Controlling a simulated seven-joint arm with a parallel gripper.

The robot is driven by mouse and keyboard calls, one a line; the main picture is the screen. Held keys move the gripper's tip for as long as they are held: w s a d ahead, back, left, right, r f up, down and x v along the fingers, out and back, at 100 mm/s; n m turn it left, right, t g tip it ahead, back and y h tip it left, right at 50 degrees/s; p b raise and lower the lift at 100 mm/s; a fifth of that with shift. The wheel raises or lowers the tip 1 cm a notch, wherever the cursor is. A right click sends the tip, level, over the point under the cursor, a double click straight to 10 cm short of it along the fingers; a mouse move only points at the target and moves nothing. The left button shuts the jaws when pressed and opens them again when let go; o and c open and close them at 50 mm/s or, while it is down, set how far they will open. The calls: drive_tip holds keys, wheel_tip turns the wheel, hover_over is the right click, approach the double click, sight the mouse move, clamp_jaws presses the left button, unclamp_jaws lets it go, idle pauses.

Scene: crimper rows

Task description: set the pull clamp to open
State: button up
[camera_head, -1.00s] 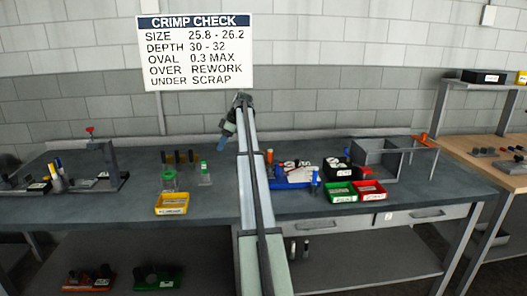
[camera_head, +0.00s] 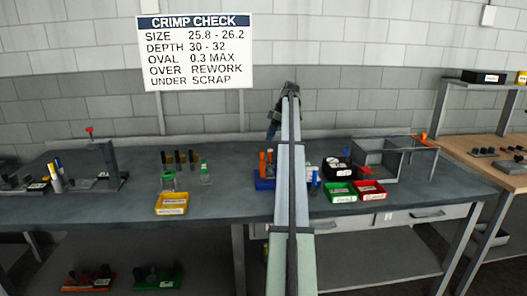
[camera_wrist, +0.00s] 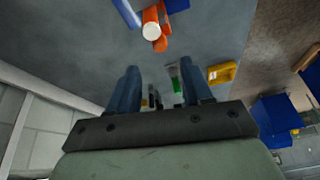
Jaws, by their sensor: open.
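No part is labelled as the pull clamp, so I cannot tell for certain which it is. A blue device (camera_head: 264,184) with upright orange parts (camera_head: 262,163) sits mid-bench, partly hidden behind my arm. Orange cylindrical parts (camera_wrist: 151,28), one with a white end, and blue parts show at the top of the wrist view. A grey stand with a red knob (camera_head: 89,130) is at the bench's left. My gripper (camera_head: 273,132) is above the back of the bench, near the blue device; its fingers (camera_wrist: 160,78) are apart, with nothing between them.
A yellow tray (camera_head: 171,204) and green-topped bottles stand left of the blue device. Green (camera_head: 340,192) and red (camera_head: 369,189) trays, a black bin (camera_head: 337,167) and a grey frame (camera_head: 384,157) stand right.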

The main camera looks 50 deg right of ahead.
hover_over(263, 164)
drive_tip(key=w+d, duration=0.1)
drive_tip(key=d, duration=0.1)
wheel_tip(263, 164, down, 8)
drive_tip(key=shift+w+a+r, duration=0.1)
drive_tip(key=shift+c, duration=0.3)
clamp_jaws()
